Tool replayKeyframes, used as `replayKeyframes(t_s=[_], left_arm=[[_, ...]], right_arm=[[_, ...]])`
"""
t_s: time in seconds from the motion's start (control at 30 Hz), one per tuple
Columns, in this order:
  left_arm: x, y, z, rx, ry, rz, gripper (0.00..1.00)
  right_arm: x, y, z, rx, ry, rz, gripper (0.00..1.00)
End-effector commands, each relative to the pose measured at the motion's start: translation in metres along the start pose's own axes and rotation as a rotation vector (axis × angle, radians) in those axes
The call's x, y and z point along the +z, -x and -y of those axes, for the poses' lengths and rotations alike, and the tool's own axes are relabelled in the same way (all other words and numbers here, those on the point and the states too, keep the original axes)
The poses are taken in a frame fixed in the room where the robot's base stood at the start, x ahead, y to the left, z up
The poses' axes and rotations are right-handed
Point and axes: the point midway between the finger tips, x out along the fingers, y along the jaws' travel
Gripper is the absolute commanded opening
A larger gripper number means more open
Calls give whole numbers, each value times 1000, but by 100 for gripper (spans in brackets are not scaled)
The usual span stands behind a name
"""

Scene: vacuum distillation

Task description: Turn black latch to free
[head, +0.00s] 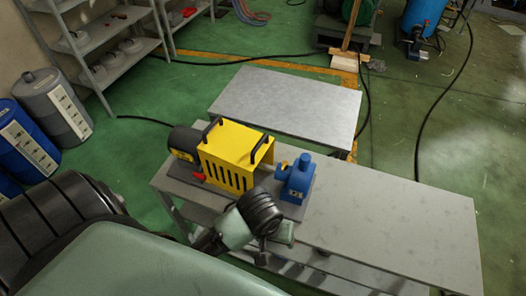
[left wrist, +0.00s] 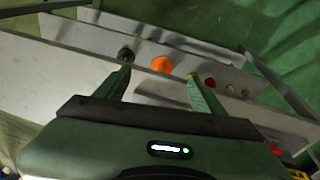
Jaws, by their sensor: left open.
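In the left wrist view, a small dark knob-like part (left wrist: 126,55) sits on a pale grey panel (left wrist: 85,36). It may be the black latch; its turn position is too small to read. My left gripper (left wrist: 160,73) is open and empty, with its two green fingers pointing at the panel. The left fingertip is just below the dark part in the picture; I cannot tell whether they touch. In the head view, my left wrist is at the table's front edge, and the latch is not visible there. My right gripper is not in view.
An orange knob (left wrist: 161,65) and a red button (left wrist: 210,83) sit right of the dark part. In the head view, a yellow-covered machine (head: 233,150) and a blue unit (head: 296,179) stand on the grey table (head: 400,225). The table's right half is clear.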

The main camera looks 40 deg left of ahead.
Motion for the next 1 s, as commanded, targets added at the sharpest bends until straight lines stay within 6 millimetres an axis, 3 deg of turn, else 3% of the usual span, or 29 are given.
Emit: replayKeyframes(t_s=[0.23, 0.4, 0.53, 0.8, 1.0], left_arm=[[-53, -28, -6, -166, 462, 10, 69], [-103, -32, 15, -332, 863, -90, 69], [-132, -27, 33, -414, 1092, -186, 69], [-153, -23, 49, -467, 1275, -275, 69], [-151, -43, 62, -470, 1279, -276, 69]], right_arm=[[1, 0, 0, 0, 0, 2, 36], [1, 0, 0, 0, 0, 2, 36], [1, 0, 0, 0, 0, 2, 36], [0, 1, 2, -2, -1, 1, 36], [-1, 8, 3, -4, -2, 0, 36]])
